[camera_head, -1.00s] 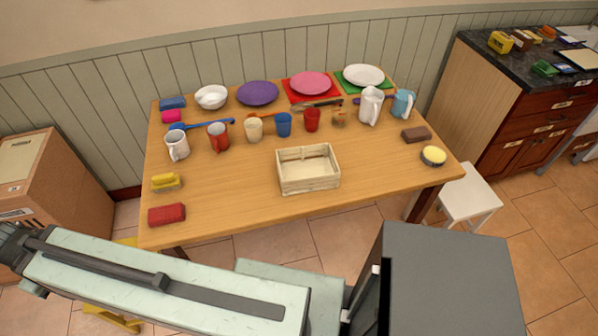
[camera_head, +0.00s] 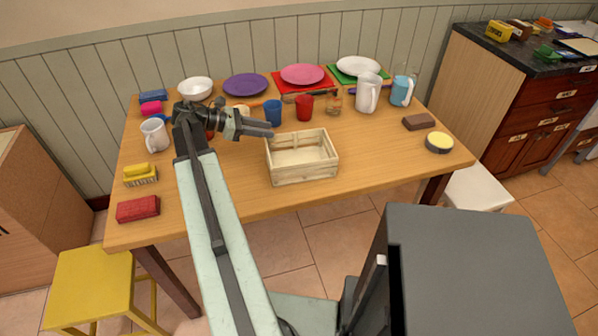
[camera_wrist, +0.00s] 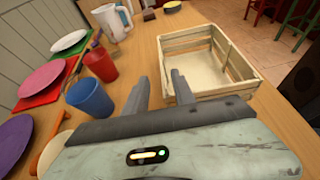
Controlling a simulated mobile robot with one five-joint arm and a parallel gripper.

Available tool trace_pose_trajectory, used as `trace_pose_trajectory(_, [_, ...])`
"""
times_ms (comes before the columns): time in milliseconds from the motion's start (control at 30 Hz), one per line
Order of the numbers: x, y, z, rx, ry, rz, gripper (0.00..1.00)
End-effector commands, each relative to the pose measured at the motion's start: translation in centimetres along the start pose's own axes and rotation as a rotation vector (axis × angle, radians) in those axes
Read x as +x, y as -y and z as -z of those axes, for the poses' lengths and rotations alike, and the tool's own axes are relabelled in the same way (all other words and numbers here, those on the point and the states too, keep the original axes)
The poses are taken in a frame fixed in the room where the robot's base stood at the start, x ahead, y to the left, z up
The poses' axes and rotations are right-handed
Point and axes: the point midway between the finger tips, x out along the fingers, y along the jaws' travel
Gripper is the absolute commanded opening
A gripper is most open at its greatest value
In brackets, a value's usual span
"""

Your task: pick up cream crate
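The cream crate (camera_head: 305,172) is an open slatted wooden box, upright and empty, near the front middle of the table. In the wrist view the crate (camera_wrist: 205,40) lies just ahead of the fingers, to the upper right. My gripper (camera_head: 268,129) is above the table at the crate's left back corner. In the wrist view its two fingers (camera_wrist: 160,88) are spread with nothing between them. I cannot tell whether a finger touches the crate wall.
A blue cup (camera_head: 273,112) and a red cup (camera_head: 305,106) stand behind the crate. A white pitcher (camera_head: 367,93), a brown block (camera_head: 418,122) and a yellow-topped round tub (camera_head: 439,142) are to the right. A yellow stool (camera_head: 95,285) stands at front left.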

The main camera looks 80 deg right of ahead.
Motion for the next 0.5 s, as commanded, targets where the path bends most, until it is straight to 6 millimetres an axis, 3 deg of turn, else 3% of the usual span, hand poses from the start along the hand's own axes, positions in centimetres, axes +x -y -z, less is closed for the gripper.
trace_pose_trajectory(33, [1.1,0.1,-0.2,-0.001,0.007,0.016,0.31])
trace_pose_trajectory(500, [4.3,0.4,-0.5,0.002,0.006,0.023,0.31])
